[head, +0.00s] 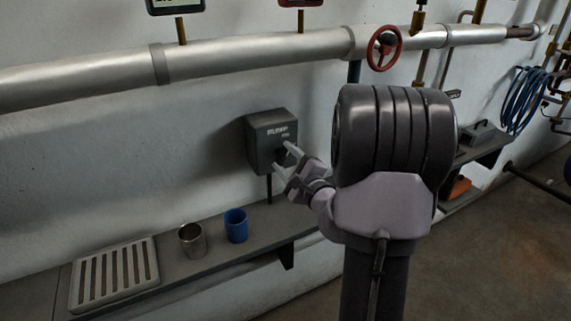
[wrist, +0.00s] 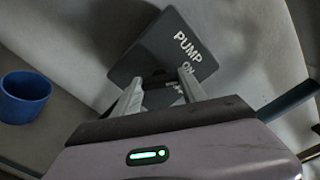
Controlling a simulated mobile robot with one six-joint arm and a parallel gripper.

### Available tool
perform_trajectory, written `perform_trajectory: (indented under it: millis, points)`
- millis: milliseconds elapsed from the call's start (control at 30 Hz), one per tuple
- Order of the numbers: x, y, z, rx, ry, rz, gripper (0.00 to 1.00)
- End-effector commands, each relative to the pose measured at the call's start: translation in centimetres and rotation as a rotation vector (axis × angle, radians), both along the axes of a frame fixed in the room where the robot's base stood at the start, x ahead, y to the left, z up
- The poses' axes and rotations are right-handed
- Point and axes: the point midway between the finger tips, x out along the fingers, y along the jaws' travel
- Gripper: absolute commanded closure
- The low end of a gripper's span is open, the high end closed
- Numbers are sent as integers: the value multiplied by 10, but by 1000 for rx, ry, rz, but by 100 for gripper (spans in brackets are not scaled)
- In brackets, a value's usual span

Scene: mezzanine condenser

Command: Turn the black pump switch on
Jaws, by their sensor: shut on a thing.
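The black pump switch is a dark box (head: 263,127) on the white wall, marked PUMP. In the wrist view the box (wrist: 160,48) shows the words PUMP and ON, with a further small marking partly covered by a finger. My gripper (head: 284,160) is at the lower front of the box. In the wrist view its two fingers (wrist: 162,88) stand on either side of a dark part on the box's face, shut on the switch handle. The handle is mostly hidden between the fingers, so its setting cannot be told.
A blue cup (head: 236,227), a metal cup (head: 192,241) and a slatted rack (head: 114,275) stand on the shelf (head: 218,256) at lower left. A large pipe (head: 255,57) with a red valve wheel (head: 384,47) runs above. A blue hose (head: 521,100) hangs far right.

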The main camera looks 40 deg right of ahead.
Motion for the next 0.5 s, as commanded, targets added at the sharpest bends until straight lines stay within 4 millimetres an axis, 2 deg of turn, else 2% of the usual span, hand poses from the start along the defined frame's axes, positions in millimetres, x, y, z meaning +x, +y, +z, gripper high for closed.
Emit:
perform_trajectory:
  millis: [500]
  points:
    - [0, 0, 0, -30, 8, 1, 91]
